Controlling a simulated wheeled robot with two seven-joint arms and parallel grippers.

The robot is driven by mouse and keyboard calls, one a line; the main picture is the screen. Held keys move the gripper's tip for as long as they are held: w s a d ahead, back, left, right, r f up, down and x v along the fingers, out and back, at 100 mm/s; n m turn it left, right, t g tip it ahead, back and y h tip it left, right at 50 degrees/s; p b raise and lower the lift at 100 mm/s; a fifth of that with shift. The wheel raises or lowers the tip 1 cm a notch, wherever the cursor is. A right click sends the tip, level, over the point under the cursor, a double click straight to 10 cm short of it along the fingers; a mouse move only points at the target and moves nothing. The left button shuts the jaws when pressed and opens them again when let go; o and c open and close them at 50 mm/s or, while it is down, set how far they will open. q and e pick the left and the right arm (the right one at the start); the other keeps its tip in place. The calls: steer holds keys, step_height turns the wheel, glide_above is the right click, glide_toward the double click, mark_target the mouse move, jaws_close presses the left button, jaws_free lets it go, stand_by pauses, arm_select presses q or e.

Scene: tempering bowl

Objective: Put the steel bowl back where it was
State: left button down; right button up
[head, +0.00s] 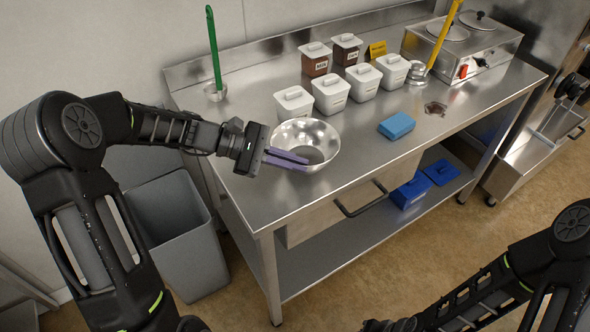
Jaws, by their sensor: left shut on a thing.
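The steel bowl (322,134) is at the left part of the steel counter, in front of the white lidded containers. My left gripper (298,160) reaches in from the left, its purple fingers at the bowl's left rim. It is shut on the bowl's rim. I cannot tell whether the bowl rests on the counter or hangs just above it. My right arm is at the lower right; its gripper (388,325) is cut off by the bottom edge, so its fingers do not show clearly.
Several lidded containers (330,92) stand behind the bowl. A blue sponge (396,126) lies to its right. A ladle with a green handle (213,48) is at the back left, and a two-well warmer (462,48) at the back right. The front counter (290,200) is clear.

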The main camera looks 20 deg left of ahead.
arm_select(q)
step_height(320, 180, down, 3)
steer(key=shift+r, duration=0.1)
steer(key=shift+f, duration=0.2)
steer(key=c, duration=1.6)
jaws_free()
steer(key=shift+r, duration=0.15)
